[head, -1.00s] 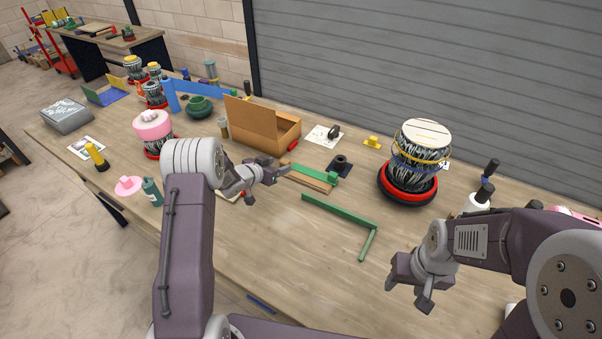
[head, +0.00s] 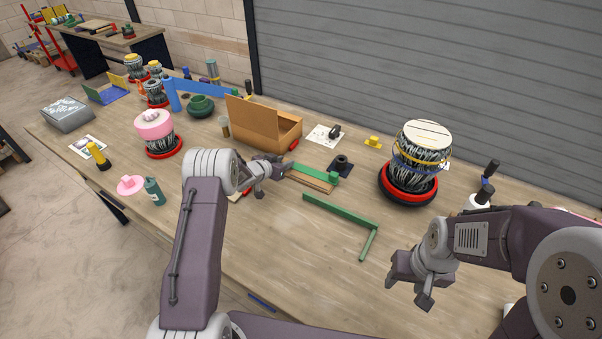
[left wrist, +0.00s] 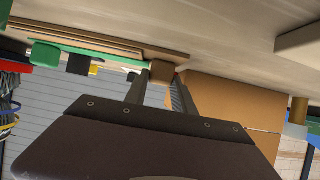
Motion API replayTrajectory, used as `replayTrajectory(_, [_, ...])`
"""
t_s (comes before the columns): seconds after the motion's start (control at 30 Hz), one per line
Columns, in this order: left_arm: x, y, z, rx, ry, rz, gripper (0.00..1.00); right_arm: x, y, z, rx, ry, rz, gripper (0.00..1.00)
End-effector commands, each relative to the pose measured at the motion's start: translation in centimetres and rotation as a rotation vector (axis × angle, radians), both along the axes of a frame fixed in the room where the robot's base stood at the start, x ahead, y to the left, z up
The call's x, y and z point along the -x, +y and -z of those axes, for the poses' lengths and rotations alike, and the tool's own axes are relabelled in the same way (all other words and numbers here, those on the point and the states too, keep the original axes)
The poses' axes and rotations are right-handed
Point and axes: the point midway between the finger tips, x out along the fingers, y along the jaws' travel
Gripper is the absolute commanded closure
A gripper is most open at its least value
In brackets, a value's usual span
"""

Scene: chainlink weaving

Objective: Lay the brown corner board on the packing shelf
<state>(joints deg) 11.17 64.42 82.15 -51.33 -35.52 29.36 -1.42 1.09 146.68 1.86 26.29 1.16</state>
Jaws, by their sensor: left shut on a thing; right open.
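The brown corner board (head: 312,182) shows as a thin brown strip on the workbench, alongside a green strip (head: 312,172). My left gripper (head: 276,170) is at the strip's left end. In the left wrist view a brown end (left wrist: 161,72) sits between its two fingers, and the gripper is shut on it. That view is upside down, with the bench at the top, and I cannot tell whether the board is clear of it. My right gripper (head: 408,290) is open and empty over the bench front. I cannot tell which surface is the packing shelf.
A cardboard box (head: 270,128) stands open behind my left gripper. A green L-shaped piece (head: 340,212) lies between my grippers. A laced drum (head: 415,160) on a red and black ring stands at right. A pink-topped drum (head: 155,130) stands at left. The bench's middle front is clear.

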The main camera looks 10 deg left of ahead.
Motion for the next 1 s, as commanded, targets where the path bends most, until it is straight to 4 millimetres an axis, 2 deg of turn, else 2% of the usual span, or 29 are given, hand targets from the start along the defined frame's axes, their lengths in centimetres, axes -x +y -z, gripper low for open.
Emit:
replayTrajectory(0.27, [-0.1, 0.0, -0.5, 0.000, -0.003, 0.000, 1.00, 0.0, 0.0, 0.0, 0.000, 0.000, 0.000, 0.48])
replayTrajectory(0.67, [-0.1, 0.0, -4.4, -0.001, -0.004, 0.000, 1.00, 0.0, 0.0, 0.1, 0.000, 0.000, 0.000, 0.48])
replayTrajectory(1.0, [3.1, -3.6, -6.8, 0.001, -0.004, 0.002, 1.00, 0.0, 0.0, 1.4, 0.000, 0.000, 0.000, 0.48])
